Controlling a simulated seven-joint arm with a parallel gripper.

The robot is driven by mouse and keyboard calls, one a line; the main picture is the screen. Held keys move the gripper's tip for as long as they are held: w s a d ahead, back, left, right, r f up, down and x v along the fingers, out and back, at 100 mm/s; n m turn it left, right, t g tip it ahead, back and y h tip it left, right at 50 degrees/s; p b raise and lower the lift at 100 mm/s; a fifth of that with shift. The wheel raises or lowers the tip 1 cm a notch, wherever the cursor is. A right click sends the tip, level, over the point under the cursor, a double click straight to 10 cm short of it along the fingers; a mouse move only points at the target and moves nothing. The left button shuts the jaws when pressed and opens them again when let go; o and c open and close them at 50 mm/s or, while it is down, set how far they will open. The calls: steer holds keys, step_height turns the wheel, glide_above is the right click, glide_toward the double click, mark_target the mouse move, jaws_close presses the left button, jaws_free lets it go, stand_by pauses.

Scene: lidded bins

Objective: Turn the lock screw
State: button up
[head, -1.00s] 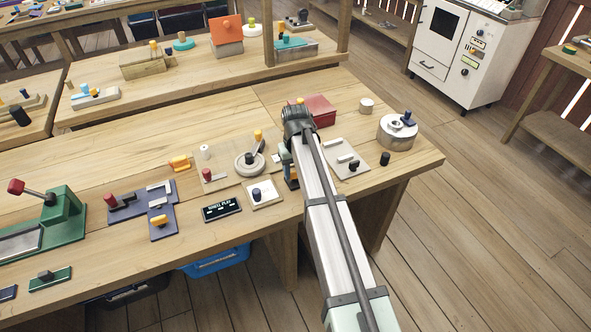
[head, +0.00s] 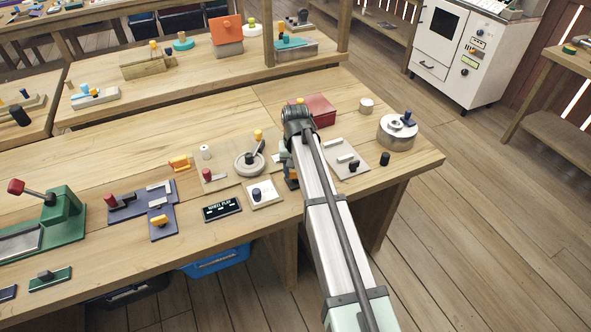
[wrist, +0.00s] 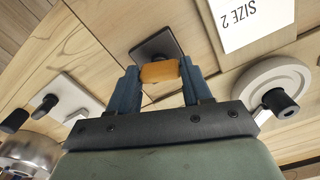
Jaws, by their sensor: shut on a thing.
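In the wrist view my gripper (wrist: 159,73) has its two blue fingers closed on the sides of an orange knob (wrist: 160,72), which looks like the lock screw's head. The knob stands over a small dark plate (wrist: 156,46) on the wooden table. The contact between knob and plate is hidden. In the head view my gripper (head: 287,165) is low over the table, and my arm hides most of it and the knob.
A white card reading SIZE 2 (wrist: 255,20) and a round grey wheel (wrist: 272,92) lie close by in the wrist view. A pale plate with dark knobs (head: 346,158) and a round metal pot (head: 397,134) stand to the right in the head view. A red box (head: 318,109) is behind.

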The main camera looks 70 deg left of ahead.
steer(key=o, duration=1)
steer(key=shift+o, duration=0.2)
steer(key=shift+r, duration=0.1)
step_height(320, 180, up, 14)
steer(key=shift+f, duration=0.2)
